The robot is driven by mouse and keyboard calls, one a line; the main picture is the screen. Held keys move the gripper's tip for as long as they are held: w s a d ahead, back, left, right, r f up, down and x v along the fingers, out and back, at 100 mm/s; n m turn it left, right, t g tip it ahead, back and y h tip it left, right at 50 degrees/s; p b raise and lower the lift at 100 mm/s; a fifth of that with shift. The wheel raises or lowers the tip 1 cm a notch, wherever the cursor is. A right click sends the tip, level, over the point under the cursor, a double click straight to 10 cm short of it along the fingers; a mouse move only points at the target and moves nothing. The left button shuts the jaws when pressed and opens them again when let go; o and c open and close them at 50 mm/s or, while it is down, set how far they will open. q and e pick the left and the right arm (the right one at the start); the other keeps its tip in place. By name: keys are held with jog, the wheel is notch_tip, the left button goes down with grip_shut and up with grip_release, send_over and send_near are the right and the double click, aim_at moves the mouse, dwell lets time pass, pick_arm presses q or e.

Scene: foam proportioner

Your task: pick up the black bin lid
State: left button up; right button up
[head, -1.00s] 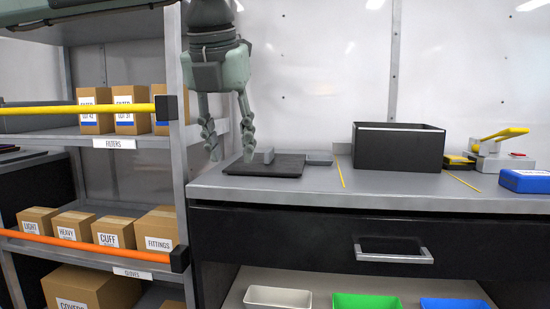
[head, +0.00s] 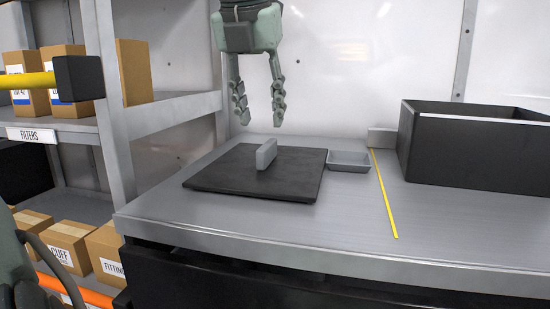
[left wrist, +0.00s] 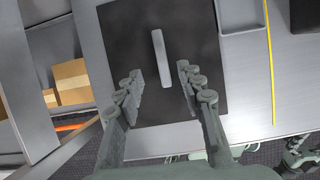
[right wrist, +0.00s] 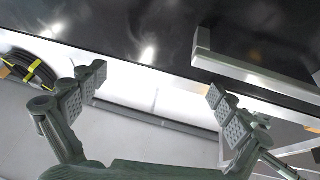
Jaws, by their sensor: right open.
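The black bin lid (head: 230,178) lies flat on the grey counter, with an upright grey handle (head: 266,154) at its middle. My left gripper (head: 258,116) is open and empty above the lid, its fingers pointing down, apart from the handle. In the left wrist view the lid (left wrist: 195,25) and handle (left wrist: 161,56) show beyond the open fingers (left wrist: 160,82); the handle lies between the finger lines, farther off. My right gripper (right wrist: 155,85) is open and empty, low by the dark drawer front.
A small grey tray (head: 348,162) stands close to the lid's right. A yellow line (head: 384,195) runs across the counter, with an open black bin (head: 470,150) right of it. A shelf rack (head: 118,130) with cardboard boxes stands at the left.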

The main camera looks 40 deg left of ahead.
aim_at(267, 144)
pick_arm(q)
jog(key=shift+w+a+f, duration=0.1)
jog(key=shift+w+f, duration=0.1)
jog(key=shift+f, duration=0.1)
jog(key=b+x, duration=0.1)
jog(key=x, duration=0.6)
pick_arm(e)
jog(key=shift+s+d+r+t, duration=0.2)
jog(key=shift+s+r+t, duration=0.05)
jog(key=shift+r+t, duration=0.3)
jog(key=shift+s+d+r+t, duration=0.2)
jog(key=shift+r+t, duration=0.25)
jog(key=shift+r, duration=0.2)
pick_arm(q)
jog(key=shift+f, duration=0.1)
pick_arm(e)
jog(key=shift+f, duration=0.2)
pick_arm(q)
grip_shut()
